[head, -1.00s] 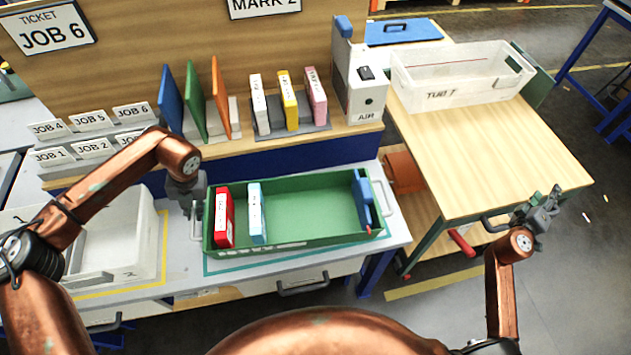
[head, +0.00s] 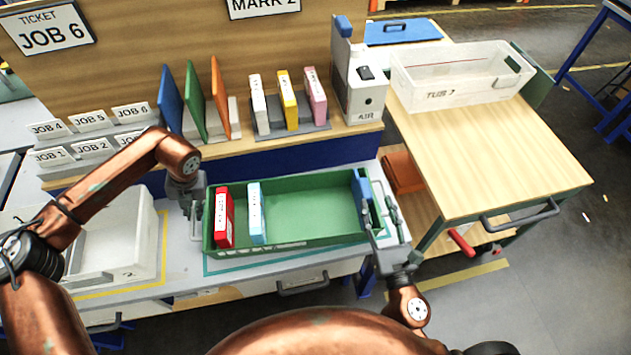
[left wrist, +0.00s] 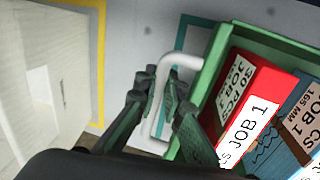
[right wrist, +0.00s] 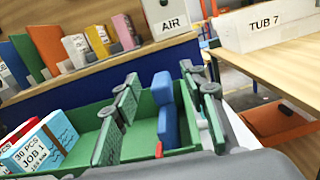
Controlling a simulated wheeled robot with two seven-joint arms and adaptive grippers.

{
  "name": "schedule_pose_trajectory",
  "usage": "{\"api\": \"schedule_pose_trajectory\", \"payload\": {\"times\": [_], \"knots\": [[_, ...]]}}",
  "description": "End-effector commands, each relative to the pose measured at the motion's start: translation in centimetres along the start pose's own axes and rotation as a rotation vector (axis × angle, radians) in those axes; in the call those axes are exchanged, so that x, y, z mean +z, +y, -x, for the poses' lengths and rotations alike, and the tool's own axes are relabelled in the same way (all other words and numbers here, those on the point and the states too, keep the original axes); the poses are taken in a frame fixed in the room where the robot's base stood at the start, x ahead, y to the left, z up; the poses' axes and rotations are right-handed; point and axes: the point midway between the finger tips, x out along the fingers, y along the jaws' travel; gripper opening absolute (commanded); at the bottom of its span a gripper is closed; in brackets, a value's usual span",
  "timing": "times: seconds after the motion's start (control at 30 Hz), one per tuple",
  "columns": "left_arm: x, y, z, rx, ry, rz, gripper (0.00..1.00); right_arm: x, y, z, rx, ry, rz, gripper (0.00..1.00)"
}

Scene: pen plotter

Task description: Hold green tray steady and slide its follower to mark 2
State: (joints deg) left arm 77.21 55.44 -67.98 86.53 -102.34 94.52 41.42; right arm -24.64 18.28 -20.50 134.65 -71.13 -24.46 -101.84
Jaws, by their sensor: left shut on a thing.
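The green tray (head: 300,243) lies on the grey bench, with a red box (head: 224,218) and a light blue box (head: 256,212) standing upright at its left end. The blue follower (head: 362,188) stands at the tray's right end; it also shows in the right wrist view (right wrist: 164,104), with a small red tip beside it. My left gripper (head: 194,206) is shut on the tray's pale left handle (left wrist: 165,88). My right gripper (head: 381,212) is open at the tray's right end, its fingers apart with the follower seen between them; contact cannot be told.
A board above reads JOB 6 and MARK 2 (head: 264,5). Coloured boards and boxes stand on the shelf behind the tray. A white bin (head: 140,250) is at left. A wooden table (head: 490,150) with the clear TUB 7 (head: 450,92) is at right. The tray's middle is clear.

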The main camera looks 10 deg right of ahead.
Motion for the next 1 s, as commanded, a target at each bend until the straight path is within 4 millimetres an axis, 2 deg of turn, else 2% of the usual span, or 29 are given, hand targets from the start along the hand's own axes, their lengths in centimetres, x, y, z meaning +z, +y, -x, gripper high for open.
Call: {"api": "schedule_pose_trajectory", "payload": {"times": [0.03, 0.1, 0.2, 0.37, 0.57, 1.0], "knots": [[0.0, 0.0, 0.0, 0.000, 0.000, 0.000, 0.00, -0.6, 0.4, 1.3, -0.008, 0.021, 0.016, 0.39], [0.0, 0.0, 0.0, 0.000, 0.000, 0.000, 0.00, -1.1, 0.8, 2.5, -0.016, 0.038, 0.034, 0.39], [0.0, 0.0, 0.0, 0.000, 0.000, 0.000, 0.00, -1.5, 1.0, 3.6, -0.026, 0.056, 0.048, 0.39], [0.0, 0.0, 0.0, 0.000, 0.000, 0.000, 0.00, -1.8, 1.2, 3.7, -0.031, 0.064, 0.054, 0.39], [0.0, 0.0, 0.0, 0.000, 0.000, 0.000, 0.00, -1.9, 1.2, 1.5, -0.029, 0.062, 0.053, 0.39], [0.0, 0.0, 0.0, 0.000, 0.000, 0.000, 0.00, -2.5, 0.8, -6.0, -0.031, 0.065, 0.054, 0.39]]}}
